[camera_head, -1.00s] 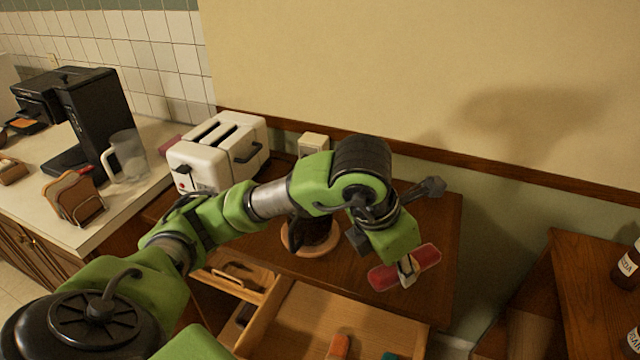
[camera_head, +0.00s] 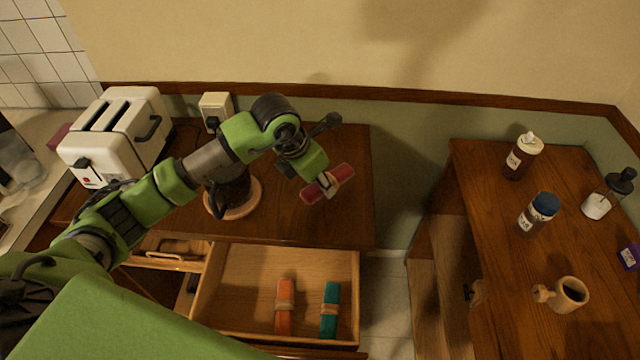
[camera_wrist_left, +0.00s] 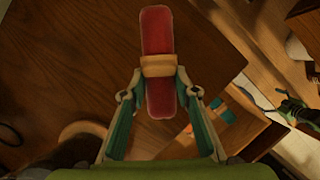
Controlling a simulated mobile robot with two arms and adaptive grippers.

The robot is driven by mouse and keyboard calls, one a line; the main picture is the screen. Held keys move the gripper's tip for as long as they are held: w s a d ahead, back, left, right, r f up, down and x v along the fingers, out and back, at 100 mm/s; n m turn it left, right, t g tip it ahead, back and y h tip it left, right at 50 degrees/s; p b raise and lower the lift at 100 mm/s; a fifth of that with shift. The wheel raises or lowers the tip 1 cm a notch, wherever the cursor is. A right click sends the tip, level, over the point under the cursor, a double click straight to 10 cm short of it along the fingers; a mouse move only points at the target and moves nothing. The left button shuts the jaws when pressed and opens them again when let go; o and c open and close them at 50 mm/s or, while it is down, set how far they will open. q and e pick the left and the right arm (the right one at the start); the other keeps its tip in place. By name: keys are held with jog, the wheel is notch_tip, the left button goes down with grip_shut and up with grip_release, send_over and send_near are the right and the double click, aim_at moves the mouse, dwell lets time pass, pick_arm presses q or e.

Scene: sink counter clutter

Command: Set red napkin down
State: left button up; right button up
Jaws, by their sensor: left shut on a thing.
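A rolled red napkin (camera_head: 327,184) with a tan band is held in my left gripper (camera_head: 325,187) above the right part of the wooden counter (camera_head: 347,226). In the left wrist view the red napkin (camera_wrist_left: 157,32) stretches between and beyond the fingertips of my left gripper (camera_wrist_left: 157,92), which are closed at the band. The open drawer (camera_head: 235,291) below holds an orange rolled napkin (camera_head: 285,308) and a teal rolled napkin (camera_head: 330,310).
A white toaster (camera_head: 120,140) and a dark pot on a round trivet (camera_head: 238,207) stand on the counter.

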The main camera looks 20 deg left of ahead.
pick_arm(q)
jog(key=shift+w+a+f, duration=0.15)
jog(key=shift+w+f, duration=0.3)
jog(key=shift+f, duration=0.1)
jog(key=f, duration=0.1)
jog(key=p, duration=0.1)
jog(key=f+p, duration=0.1)
jog(key=shift+w+a+f, duration=0.1)
jog(key=shift+w+f, duration=0.15)
jog(key=shift+f, duration=0.75)
jog(key=o, duration=0.7)
jog(key=shift+f, duration=0.1)
jog(key=o, duration=0.4)
